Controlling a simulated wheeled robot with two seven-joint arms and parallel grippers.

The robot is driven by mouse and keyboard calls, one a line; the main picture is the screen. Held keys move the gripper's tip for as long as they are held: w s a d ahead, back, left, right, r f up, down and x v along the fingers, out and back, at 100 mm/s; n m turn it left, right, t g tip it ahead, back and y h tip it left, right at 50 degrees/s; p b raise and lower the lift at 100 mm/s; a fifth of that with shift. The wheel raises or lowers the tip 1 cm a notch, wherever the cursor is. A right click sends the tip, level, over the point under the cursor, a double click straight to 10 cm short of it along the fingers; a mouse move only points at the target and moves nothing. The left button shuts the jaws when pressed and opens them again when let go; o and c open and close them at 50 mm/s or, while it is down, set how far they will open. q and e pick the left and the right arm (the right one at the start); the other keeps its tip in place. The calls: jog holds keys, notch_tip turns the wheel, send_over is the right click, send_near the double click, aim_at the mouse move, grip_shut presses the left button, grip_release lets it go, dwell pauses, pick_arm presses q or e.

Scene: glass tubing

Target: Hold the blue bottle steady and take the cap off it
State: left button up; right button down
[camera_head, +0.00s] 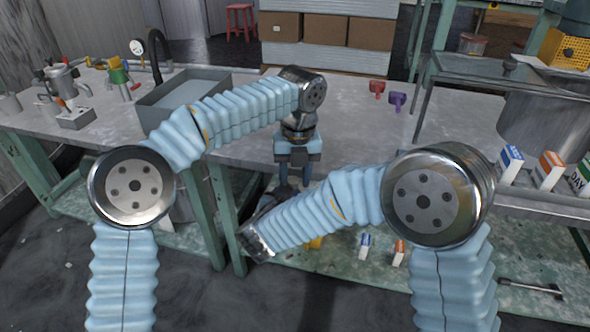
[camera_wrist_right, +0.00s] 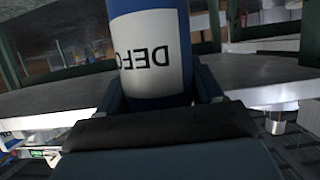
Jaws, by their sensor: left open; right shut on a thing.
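The bottle (camera_wrist_right: 150,30) fills the upper middle of the right wrist view. In the head view the bottle cannot be made out behind my arms and grippers. My left gripper (camera_head: 295,178) points down at the table's front edge, open, close above the right gripper's dark parts. The cap is not discernible in either view, and I cannot tell whether the left fingers surround it.
The grey worktable (camera_head: 240,140) has clear room behind the left gripper. A grey basin (camera_head: 160,110) stands left, and red (camera_head: 377,88) and purple (camera_head: 397,100) clamps lie at the back right. Small cartons (camera_head: 548,170) stand at right. A lower shelf (camera_head: 345,275) holds more small boxes.

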pick_arm(q)
grip_shut()
jog(key=n, duration=0.3)
jog(key=shift+d, duration=0.15)
jog(key=shift+o, duration=1.4)
grip_release()
